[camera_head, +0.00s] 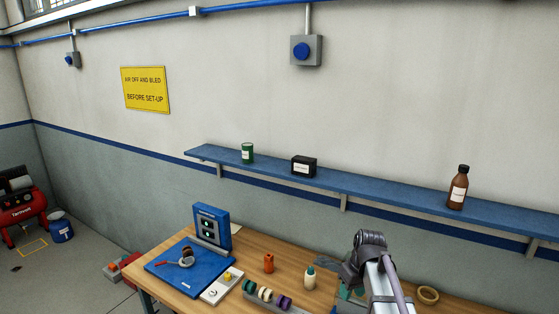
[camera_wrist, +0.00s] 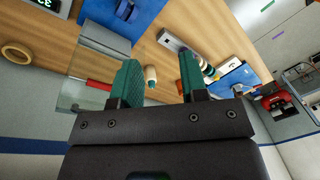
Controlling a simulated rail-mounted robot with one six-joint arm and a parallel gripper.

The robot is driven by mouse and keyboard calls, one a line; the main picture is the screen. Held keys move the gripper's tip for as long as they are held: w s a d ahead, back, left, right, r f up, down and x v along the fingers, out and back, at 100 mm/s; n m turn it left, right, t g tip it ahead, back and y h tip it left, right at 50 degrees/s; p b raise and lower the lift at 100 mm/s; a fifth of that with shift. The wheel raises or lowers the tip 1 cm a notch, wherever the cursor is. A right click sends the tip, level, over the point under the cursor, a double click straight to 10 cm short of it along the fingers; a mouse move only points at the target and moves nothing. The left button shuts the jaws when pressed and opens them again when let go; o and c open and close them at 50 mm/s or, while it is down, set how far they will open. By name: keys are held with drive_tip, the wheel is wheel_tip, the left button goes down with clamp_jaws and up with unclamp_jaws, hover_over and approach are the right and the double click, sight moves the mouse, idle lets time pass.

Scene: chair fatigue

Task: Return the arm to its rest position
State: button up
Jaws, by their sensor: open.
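My arm (camera_head: 375,270) rises in front of the right part of the wooden bench (camera_head: 180,255) in the head view. My gripper (camera_wrist: 158,75) shows two teal fingers in the wrist view, spread apart with nothing held between them. In the head view only a bit of teal shows beside the arm, which hides most of the gripper. A small cream bottle (camera_wrist: 151,74) appears beyond the gap between the fingers in the wrist view; it stands on the bench in the head view (camera_head: 310,278).
The bench holds a blue mat (camera_head: 180,265), a blue panel (camera_head: 211,227), an orange piece (camera_head: 269,263), a rack of spools (camera_head: 275,299) and a tape ring (camera_head: 428,295). Behind, a blue wall shelf (camera_head: 390,193) carries a brown bottle (camera_head: 458,187), a black box (camera_head: 304,166) and a green can (camera_head: 247,153).

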drive_tip(key=s+a+m+h, duration=0.1)
drive_tip(key=s+a+m, duration=0.25)
drive_tip(key=s, duration=1.05)
wheel_tip(320, 180, down, 23)
drive_tip(key=s+b, duration=0.2)
drive_tip(key=b, duration=2)
drive_tip(key=shift+s+a+r+h, duration=0.2)
drive_tip(key=shift+a+h, duration=0.1)
drive_tip(key=shift+a, duration=0.1)
drive_tip(key=shift+w+m, duration=0.1)
drive_tip(key=shift+m, duration=0.15)
